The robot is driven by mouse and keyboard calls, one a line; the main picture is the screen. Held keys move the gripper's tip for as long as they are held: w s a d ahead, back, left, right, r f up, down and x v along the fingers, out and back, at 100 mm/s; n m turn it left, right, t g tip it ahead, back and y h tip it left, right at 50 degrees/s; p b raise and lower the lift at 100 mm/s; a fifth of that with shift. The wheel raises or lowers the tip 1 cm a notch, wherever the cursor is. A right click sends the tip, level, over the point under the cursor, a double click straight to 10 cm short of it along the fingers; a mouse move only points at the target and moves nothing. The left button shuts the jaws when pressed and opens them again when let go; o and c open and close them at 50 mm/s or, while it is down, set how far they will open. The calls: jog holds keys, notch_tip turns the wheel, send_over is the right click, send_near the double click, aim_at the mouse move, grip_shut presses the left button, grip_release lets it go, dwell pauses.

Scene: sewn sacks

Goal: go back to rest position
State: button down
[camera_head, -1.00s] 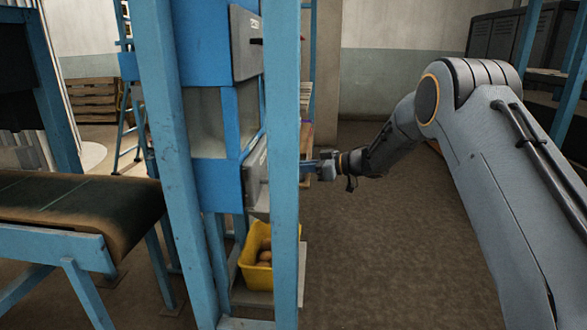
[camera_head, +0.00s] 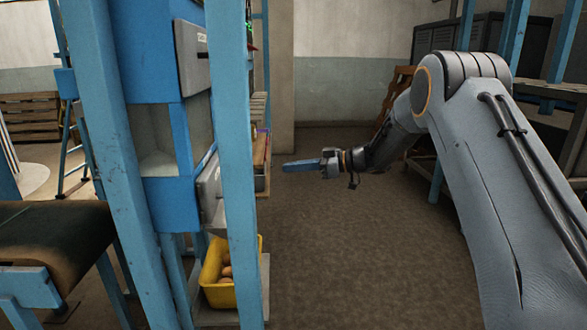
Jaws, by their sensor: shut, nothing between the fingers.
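My gripper (camera_head: 303,165) is at the middle of the view, at the end of my grey arm. It points left toward the blue machine frame (camera_head: 110,150). Its fingers are shut and hold nothing. It hangs in the air just right of the frame's front post (camera_head: 232,150), with a gap between them. No sewn sack can be made out.
A yellow bin (camera_head: 219,290) with brown round items stands low inside the frame. A conveyor belt (camera_head: 50,240) is at the left. Shelving (camera_head: 545,92) and dark lockers (camera_head: 505,38) stand at the right. The brown floor (camera_head: 350,260) in the middle is clear.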

jog(key=w+d+r+m+t+h+p, duration=0.3)
jog(key=d+r+m+t+h, duration=0.25)
jog(key=d+t, duration=0.2)
jog(key=s+d+m+h+p, duration=0.2)
jog(key=s+d+m+h, duration=0.5)
jog(key=d, duration=0.5)
jog(key=s+d+f+m+g+h+p, duration=0.1)
jog(key=s+d+f+g+h, duration=0.2)
jog(key=s, duration=0.8)
jog(key=s+d+f+m+g+h+p, duration=0.1)
jog(key=s+d+f+g+p, duration=0.2)
jog(key=s, duration=0.8)
jog(key=s+f+m+g+y, duration=0.1)
jog(key=s+g, duration=0.3)
jog(key=s, duration=1.7)
jog(key=shift+s+m, duration=0.15)
jog(key=shift+m, duration=0.2)
